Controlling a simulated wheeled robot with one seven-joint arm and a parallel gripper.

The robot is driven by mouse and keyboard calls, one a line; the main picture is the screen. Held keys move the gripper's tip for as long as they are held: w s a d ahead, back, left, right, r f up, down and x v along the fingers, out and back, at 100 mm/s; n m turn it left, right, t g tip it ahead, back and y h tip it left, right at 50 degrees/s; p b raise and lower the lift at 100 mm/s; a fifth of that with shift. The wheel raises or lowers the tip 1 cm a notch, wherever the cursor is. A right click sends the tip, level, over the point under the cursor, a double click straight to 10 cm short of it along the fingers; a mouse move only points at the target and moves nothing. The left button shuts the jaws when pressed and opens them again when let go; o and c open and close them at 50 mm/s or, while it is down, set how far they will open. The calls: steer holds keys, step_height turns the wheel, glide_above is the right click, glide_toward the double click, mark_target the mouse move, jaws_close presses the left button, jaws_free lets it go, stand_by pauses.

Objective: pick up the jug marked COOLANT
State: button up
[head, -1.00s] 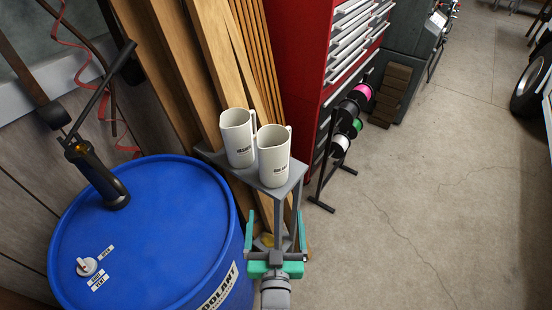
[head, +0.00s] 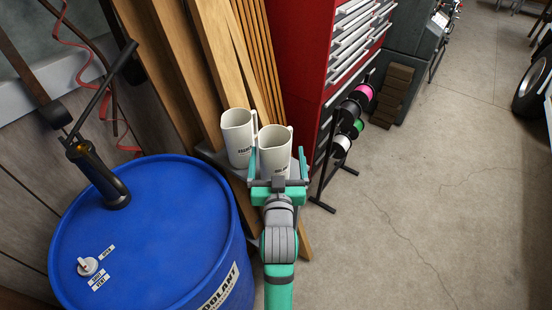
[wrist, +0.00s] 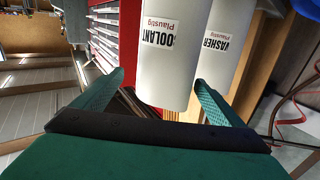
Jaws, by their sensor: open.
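The COOLANT jug (head: 274,150) is a white upright jug on a small grey stand (head: 210,154), the right one of two in the head view. Its label reads in the wrist view (wrist: 165,60). The similar WASHER jug (head: 238,137) stands to its left; in the wrist view (wrist: 220,45) it is at the right, beyond a finger. My gripper (head: 278,162) is open in front of the COOLANT jug, with one finger on each side of it in both views. In the wrist view (wrist: 160,82), I cannot tell whether the fingers touch it. My gripper hides its lower part in the head view.
A blue drum (head: 150,235) with a hand pump (head: 98,172) stands at the left. Wooden boards (head: 185,60) lean behind the jugs. A red tool cabinet (head: 297,50) and a spool rack (head: 333,150) are at the right. The floor (head: 430,200) further right is open.

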mark_target(275, 134)
steer(key=shift+w+a, duration=0.2)
steer(key=shift+w, duration=1.2)
steer(key=shift+w+a, duration=0.15)
steer(key=shift+w, duration=1.25)
steer(key=c, duration=1.6)
steer(key=shift+o, duration=0.2)
steer(key=shift+r, duration=0.1)
